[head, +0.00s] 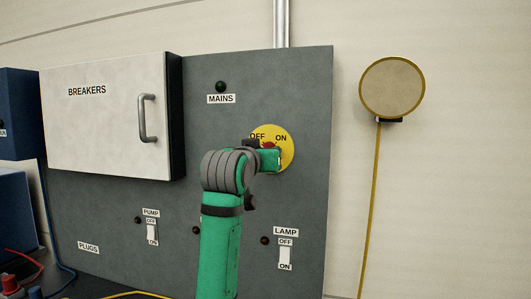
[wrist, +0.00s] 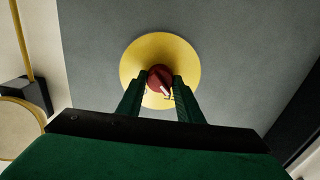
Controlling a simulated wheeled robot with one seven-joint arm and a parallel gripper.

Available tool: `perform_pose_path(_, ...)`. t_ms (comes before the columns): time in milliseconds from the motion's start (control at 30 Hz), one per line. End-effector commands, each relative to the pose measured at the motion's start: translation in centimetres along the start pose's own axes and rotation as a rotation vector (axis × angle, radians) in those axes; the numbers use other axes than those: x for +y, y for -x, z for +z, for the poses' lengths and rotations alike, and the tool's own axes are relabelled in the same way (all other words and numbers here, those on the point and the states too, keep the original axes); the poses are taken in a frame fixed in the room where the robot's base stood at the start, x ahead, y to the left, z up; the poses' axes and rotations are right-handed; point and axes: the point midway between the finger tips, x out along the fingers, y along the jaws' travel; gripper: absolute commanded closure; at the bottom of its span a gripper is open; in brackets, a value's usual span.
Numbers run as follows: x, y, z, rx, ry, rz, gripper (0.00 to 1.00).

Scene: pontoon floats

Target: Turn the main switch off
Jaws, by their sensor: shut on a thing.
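The main switch is a yellow disc (head: 287,139) with OFF and ON printed at its top and a red knob (head: 269,145) in front, mostly hidden by my gripper (head: 268,158) in the head view. In the wrist view the disc (wrist: 185,55) lies straight ahead. My gripper (wrist: 161,88) has its two green fingers shut on the sides of the red knob (wrist: 159,74). A white line on the knob slants down and right there, towards a small label too tiny to read. The MAINS lamp (head: 221,87) looks dark green.
A closed white BREAKERS box (head: 105,125) with a grey handle (head: 147,118) juts out left of the switch. PUMP (head: 152,232) and LAMP (head: 286,254) rocker switches sit below. A round tan float (head: 392,88) with a yellow cord hangs on the wall at right.

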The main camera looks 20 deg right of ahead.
Motion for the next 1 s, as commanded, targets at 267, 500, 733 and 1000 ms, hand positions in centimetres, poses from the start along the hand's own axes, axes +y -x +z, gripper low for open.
perform_pose_path(267, 0.0, 0.0, -0.1, 0.001, 0.000, 0.000, 0.49)
perform_pose_path(500, 0.0, 0.6, -0.1, 0.002, 0.000, 0.000, 0.49)
perform_pose_path(733, -0.1, 4.2, -0.1, 0.003, -0.002, -0.002, 0.49)
perform_pose_path(1000, -0.1, 8.9, 0.0, 0.002, -0.001, -0.001, 0.49)
